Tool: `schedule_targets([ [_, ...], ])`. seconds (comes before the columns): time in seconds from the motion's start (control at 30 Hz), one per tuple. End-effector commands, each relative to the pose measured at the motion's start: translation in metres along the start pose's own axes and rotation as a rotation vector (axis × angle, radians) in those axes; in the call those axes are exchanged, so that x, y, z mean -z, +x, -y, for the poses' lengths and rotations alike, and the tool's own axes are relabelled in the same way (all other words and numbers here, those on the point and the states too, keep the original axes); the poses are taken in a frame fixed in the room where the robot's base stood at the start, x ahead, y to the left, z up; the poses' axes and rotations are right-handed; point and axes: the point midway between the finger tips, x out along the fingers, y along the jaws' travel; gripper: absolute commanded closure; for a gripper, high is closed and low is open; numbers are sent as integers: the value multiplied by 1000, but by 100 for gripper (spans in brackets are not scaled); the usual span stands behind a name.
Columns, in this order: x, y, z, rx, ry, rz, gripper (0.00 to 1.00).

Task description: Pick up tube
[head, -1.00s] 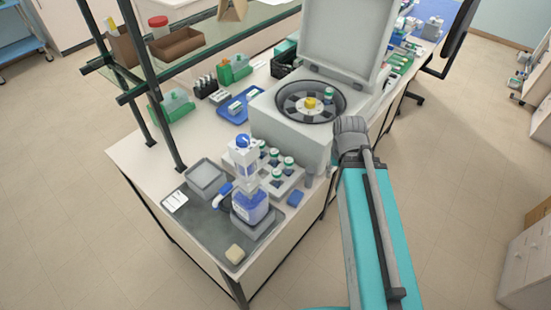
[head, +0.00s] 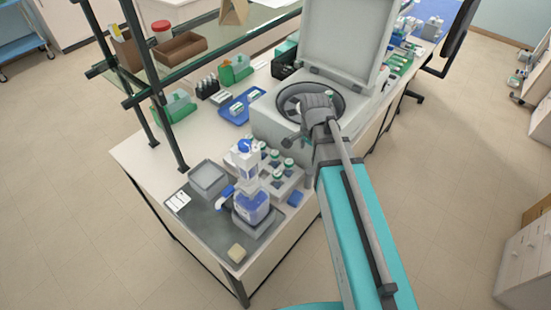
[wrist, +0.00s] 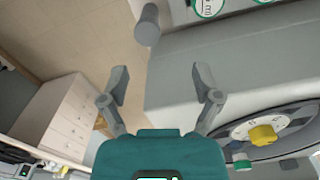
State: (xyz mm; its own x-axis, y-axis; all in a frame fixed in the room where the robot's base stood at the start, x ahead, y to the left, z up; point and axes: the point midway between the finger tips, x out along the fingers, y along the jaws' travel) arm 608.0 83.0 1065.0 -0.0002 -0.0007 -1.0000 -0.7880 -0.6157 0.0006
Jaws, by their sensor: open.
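Several white tubes with green-ringed caps (head: 288,164) stand in a grey rack in front of the centrifuge. Parts of two caps show at the top edge of the wrist view (wrist: 208,6). In the wrist view my gripper (wrist: 162,82) is open and empty, its fingers wide apart beside the centrifuge body. In the lower right of that view is the centrifuge rotor with a yellow knob (wrist: 262,135). A green cap (wrist: 242,164) shows partly beyond my right finger, by the rotor. In the head view my wrist covers much of the rotor.
The open centrifuge (head: 265,122) has its lid raised at the back. A grey upright cylinder (wrist: 147,25) is near the fingers. Shelf posts rise at the left.

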Motion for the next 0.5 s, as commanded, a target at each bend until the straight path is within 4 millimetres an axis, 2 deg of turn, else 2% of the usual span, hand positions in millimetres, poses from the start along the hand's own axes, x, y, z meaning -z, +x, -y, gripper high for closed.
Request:
schedule_targets([
  [0.1,-5,-8,21,0,147,0,19],
  [0.5,-28,-25,77,0,635,0,19],
])
